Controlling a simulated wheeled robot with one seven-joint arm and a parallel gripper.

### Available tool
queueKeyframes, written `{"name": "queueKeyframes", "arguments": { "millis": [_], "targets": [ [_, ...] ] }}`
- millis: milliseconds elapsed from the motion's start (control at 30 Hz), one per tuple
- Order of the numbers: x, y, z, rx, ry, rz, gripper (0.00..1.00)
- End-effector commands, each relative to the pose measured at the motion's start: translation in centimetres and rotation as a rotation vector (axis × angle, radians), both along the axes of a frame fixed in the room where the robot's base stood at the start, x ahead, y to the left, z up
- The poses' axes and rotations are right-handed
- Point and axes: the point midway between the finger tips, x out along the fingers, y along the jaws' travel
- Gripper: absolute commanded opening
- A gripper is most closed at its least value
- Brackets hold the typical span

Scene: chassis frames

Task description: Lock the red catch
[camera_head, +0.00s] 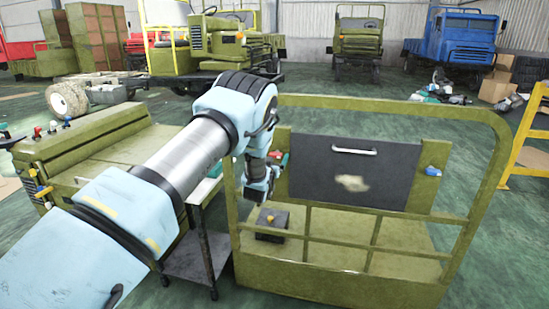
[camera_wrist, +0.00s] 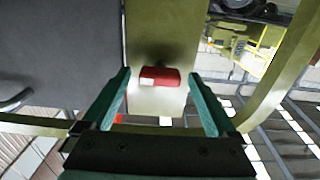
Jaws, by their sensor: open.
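The red catch (camera_wrist: 160,77) sits on an olive-green upright (camera_wrist: 162,30) in the wrist view. In the head view, a small bit of red catch (camera_head: 285,160) shows at the left side of a dark grey panel (camera_head: 320,165). My gripper (camera_wrist: 159,85) has two green fingers spread apart, one on each side of the catch. The fingers look clear of it, though the exact depth is hard to tell. In the head view my gripper (camera_head: 278,162) is partly hidden by my wrist.
The panel has a white handle (camera_head: 354,150) and a blue catch (camera_head: 432,171) on its right side. An olive rail frame (camera_head: 380,103) surrounds the area near my arm. A dark box with a yellow knob (camera_head: 270,219) stands below. A grey cart (camera_head: 195,262) is at left.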

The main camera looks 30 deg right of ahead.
Motion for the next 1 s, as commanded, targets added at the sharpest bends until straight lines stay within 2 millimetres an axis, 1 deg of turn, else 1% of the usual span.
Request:
{"name": "queueKeyframes", "arguments": {
  "millis": [33,67,767,800,1000],
  "targets": [
    [-0.01,0.01,0.0,0.0,0.0,0.0,0.91],
    [-0.01,0.01,0.0,0.0,0.0,0.0,0.88],
    [-0.03,0.01,0.01,0.0,0.0,0.0,0.09],
    [-0.03,0.01,0.01,0.0,0.0,0.0,0.07],
    [-0.04,0.0,-0.1,0.012,-0.011,0.0,0.07]
  ]
}}
